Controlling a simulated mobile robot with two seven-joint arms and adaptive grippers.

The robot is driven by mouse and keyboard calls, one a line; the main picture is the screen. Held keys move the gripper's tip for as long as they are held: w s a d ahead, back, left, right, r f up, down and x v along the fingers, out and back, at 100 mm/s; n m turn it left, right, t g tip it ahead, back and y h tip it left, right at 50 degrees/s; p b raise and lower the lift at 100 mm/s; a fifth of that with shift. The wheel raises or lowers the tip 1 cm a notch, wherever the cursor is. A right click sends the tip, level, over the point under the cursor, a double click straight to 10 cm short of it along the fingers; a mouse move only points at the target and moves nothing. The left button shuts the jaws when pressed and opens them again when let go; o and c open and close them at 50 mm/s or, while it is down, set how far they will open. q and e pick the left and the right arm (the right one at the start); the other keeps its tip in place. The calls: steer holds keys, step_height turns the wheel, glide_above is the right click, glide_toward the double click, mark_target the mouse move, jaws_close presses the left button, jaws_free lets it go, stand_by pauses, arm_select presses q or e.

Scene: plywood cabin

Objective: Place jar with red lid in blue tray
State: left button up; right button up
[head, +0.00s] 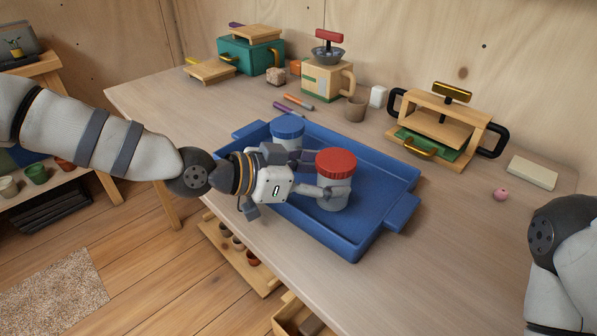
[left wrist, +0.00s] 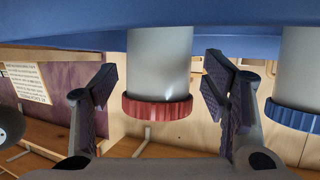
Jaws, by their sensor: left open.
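The jar with the red lid (head: 336,165) stands upright inside the blue tray (head: 340,238), near its middle. My left gripper (head: 318,176) is open, reaching over the tray's near-left side, with its fingers on either side of the jar's body. The left wrist view looks inverted: the red lid (left wrist: 157,110) is at the bottom and the tray (left wrist: 75,25) at the top. There, a small gap shows between the jar and each finger of the gripper (left wrist: 160,85). My right gripper is out of view; only part of that arm shows at the right edge.
A jar with a blue lid (head: 287,128) stands in the tray's far-left part, behind my gripper. The near-right tabletop is clear.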

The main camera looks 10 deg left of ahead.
arm_select(q)
steer(key=v, duration=0.9)
steer(key=shift+s+a+r, duration=0.15)
steer(key=shift+s+r, duration=0.05)
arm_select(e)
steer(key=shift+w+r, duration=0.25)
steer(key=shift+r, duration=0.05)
